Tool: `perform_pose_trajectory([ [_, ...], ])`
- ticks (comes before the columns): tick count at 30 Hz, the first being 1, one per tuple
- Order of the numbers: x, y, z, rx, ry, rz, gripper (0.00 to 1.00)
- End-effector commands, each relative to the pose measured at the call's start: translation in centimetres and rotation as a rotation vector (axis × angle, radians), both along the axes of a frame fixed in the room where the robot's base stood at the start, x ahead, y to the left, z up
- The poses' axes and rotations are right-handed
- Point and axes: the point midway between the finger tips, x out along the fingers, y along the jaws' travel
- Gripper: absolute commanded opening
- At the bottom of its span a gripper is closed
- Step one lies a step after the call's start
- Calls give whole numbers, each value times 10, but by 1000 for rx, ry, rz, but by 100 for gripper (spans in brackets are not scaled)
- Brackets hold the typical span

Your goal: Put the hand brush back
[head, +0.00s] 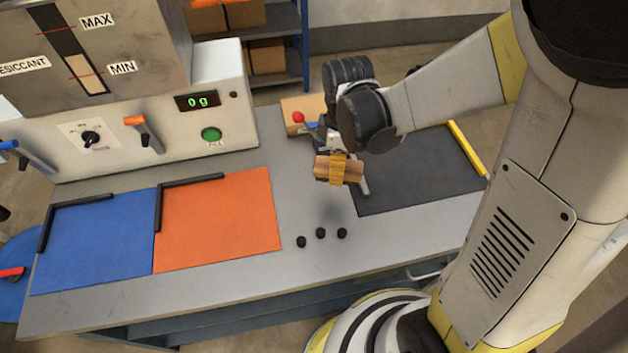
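The hand brush appears as a small brown wooden block (323,169) with a yellow-orange band across it. It is at my gripper (346,172), over the grey bench between the orange mat and the dark mat. My gripper points down and seems closed around the block, with one grey finger showing at its right side. The other finger is mostly hidden. The brush seems to be held above the bench top, but its exact height is hard to tell.
Three black pegs (320,233) stand on the bench in front of the brush. A blue mat (95,240), an orange mat (220,220) and a dark mat (420,175) lie on the bench.

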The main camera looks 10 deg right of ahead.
Motion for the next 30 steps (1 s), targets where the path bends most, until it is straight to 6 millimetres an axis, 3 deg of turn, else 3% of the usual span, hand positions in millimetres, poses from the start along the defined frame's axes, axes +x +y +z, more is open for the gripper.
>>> perform_pose_trajectory([
  [3, 15, 28, -23, 0, 0, 5, 15],
  [10, 33, 60, -43, 0, 0, 1, 15],
  [14, 36, 64, -47, 0, 0, -2, 15],
  [22, 36, 64, -85, 0, 0, -2, 15],
  [30, 35, 63, -85, 0, 0, -1, 15],
])
